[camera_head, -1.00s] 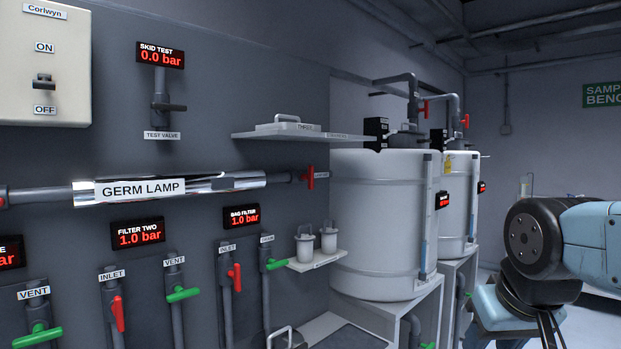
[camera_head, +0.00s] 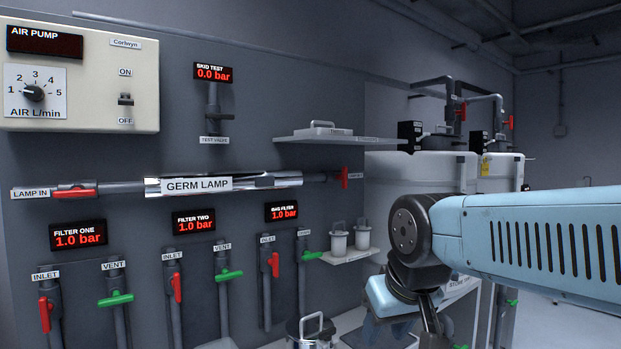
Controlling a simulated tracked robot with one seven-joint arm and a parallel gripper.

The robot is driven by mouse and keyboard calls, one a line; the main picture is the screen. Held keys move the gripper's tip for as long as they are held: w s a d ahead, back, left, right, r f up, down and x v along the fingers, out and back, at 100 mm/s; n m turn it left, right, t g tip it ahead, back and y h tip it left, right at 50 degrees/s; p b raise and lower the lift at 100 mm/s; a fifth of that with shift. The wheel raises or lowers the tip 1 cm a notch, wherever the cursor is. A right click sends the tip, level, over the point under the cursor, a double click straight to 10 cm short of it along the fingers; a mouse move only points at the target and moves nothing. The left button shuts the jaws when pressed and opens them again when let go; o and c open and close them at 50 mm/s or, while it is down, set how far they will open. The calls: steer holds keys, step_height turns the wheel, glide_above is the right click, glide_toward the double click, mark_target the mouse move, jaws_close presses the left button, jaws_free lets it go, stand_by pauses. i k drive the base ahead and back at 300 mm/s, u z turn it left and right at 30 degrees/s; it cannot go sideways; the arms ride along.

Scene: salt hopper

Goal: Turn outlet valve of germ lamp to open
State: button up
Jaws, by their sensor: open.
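The germ lamp (camera_head: 270,181) is a shiny horizontal tube on the grey wall panel. The red handle of its outlet valve (camera_head: 344,177) stands upright, across the pipe, at the lamp's right end. A small label beside it is too small to read fully. The red handle of the LAMP IN valve (camera_head: 74,193) lies along the pipe at the left. My gripper (camera_head: 431,322) shows only partly, low at the right below my arm's black joint. It is open, apart from the outlet valve, below and right of it. Its lower end is cut off by the frame.
A shelf (camera_head: 300,138) juts out above the outlet valve. A small shelf with two white cups (camera_head: 350,256) is below it. Filter valves with red and green handles line the lower panel. White tanks (camera_head: 425,172) stand behind my arm. A steel pot (camera_head: 310,332) is at the bottom.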

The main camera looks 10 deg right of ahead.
mark_target(343, 177)
steer(key=u, duration=0.1)
steer(key=i, duration=1)
steer(key=z, duration=0.05)
